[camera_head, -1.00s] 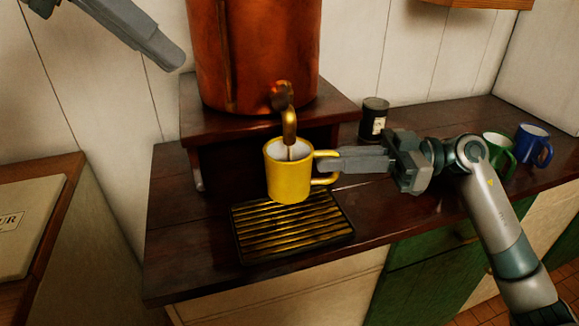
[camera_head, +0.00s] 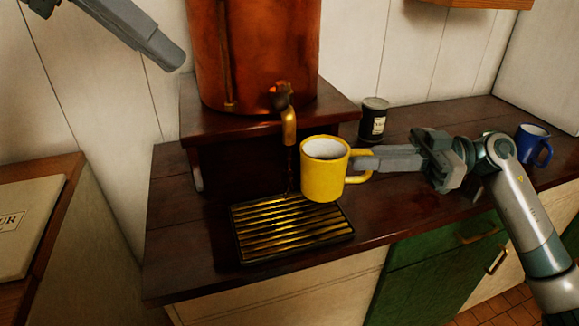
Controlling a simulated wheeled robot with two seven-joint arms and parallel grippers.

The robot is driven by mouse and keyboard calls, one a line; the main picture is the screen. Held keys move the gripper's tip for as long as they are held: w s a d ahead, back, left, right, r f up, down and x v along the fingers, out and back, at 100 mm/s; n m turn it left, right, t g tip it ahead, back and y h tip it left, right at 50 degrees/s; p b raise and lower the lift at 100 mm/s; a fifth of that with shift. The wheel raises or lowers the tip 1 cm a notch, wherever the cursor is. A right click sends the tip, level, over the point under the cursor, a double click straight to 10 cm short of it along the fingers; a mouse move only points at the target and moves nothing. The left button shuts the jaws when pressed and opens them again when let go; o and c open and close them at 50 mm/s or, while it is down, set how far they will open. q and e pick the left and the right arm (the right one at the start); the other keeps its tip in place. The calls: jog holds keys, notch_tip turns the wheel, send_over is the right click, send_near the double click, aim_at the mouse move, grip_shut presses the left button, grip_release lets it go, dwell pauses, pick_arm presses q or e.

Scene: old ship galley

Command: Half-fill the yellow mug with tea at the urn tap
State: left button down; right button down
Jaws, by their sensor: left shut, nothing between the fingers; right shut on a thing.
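The yellow mug (camera_head: 322,177) is upright in the air, above the right part of the slatted drip tray (camera_head: 250,240). My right gripper (camera_head: 368,162) is shut on its handle from the right. The mug's pale inside shows at the rim; I cannot tell the tea level. The copper urn (camera_head: 255,50) stands on a wooden shelf, with its brass tap (camera_head: 288,122) just left of the mug. A thin dark streak runs from the spout down towards the tray, outside the mug. My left gripper (camera_head: 174,58) is shut and empty at the upper left, away from the urn.
A dark labelled jar (camera_head: 374,120) stands behind my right gripper. A blue mug (camera_head: 533,145) stands at the far right of the counter (camera_head: 185,240). A pale board or sack (camera_head: 25,225) lies on the left cabinet. The counter left of the tray is clear.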

dwell(0.3)
pick_arm(q)
jog(key=n+y, duration=0.1)
jog(key=y, duration=0.3)
send_near(282, 92)
jog(key=s+d+f, duration=0.1)
jog(key=s+d, duration=0.1)
jog(key=d, duration=0.1)
jog(key=d+n+t+y, duration=0.2)
jog(key=d+n+y, duration=0.3)
jog(key=d+y, duration=0.4)
jog(key=s+d+f, duration=0.1)
jog(key=d, duration=0.2)
jog(key=shift+d+n+y, duration=0.25)
jog(key=shift+n+y, duration=0.05)
jog(key=shift+w+a, duration=0.1)
jog(key=w+a+f, duration=0.4)
jog(key=a+f, duration=0.2)
jog(key=a, duration=0.2)
jog(key=shift+a+f, duration=0.35)
jog(key=shift+f, duration=0.05)
